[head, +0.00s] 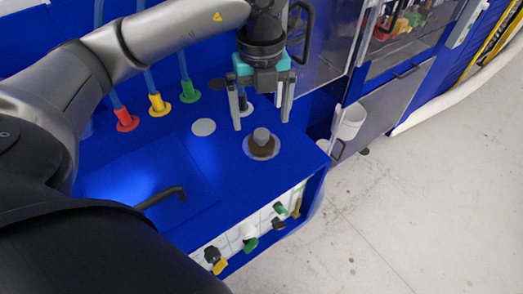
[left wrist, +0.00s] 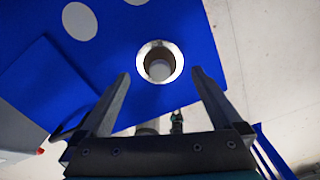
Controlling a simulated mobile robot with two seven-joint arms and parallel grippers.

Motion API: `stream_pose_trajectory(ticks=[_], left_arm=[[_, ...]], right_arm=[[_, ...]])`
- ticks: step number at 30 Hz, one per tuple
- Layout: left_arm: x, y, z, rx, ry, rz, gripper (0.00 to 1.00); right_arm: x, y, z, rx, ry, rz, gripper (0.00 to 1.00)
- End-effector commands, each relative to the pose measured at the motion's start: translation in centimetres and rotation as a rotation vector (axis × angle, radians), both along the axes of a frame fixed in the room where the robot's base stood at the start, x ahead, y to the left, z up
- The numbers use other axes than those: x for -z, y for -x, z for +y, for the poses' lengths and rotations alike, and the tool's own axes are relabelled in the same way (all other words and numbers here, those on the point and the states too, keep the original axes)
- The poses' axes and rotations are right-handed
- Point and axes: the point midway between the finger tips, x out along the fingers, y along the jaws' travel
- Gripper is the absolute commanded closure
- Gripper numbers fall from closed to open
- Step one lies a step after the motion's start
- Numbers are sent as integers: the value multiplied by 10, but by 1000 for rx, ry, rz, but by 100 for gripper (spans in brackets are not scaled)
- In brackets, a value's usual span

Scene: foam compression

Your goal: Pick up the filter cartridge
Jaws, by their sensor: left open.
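The filter cartridge (head: 261,144) looks like a brown, grey-topped cylinder standing upright in a pale ring on the blue worktop. The left wrist view shows it from above as a round piece (left wrist: 158,68) inside a shiny ring. My left gripper (head: 262,122) has its jaws apart and empty, pointing down over the worktop just behind and above the cartridge in the head view. In the left wrist view, the ring sits between and slightly beyond the fingertips (left wrist: 160,74). I see no contact. My right gripper is not in view.
The blue worktop (head: 190,155) has a flat white disc (head: 203,127) and red, yellow and green tube fittings (head: 158,105) at the back left. A black bent handle (head: 160,198) lies at the front left. Several knobs (head: 250,238) line the front face. Open floor lies right.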

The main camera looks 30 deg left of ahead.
Motion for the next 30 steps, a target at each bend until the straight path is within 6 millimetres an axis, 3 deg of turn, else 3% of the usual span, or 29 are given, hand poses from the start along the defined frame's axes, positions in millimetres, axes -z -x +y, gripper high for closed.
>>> stream_pose_trajectory(ticks=[12, 21, 30], left_arm=[[48, 7, -4, 0, -1, 4, 0], [53, 6, -5, 1, 1, 1, 0], [53, 6, -5, 1, 1, 1, 34]], right_arm=[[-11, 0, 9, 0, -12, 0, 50], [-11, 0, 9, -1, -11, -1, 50], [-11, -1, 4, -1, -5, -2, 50]])
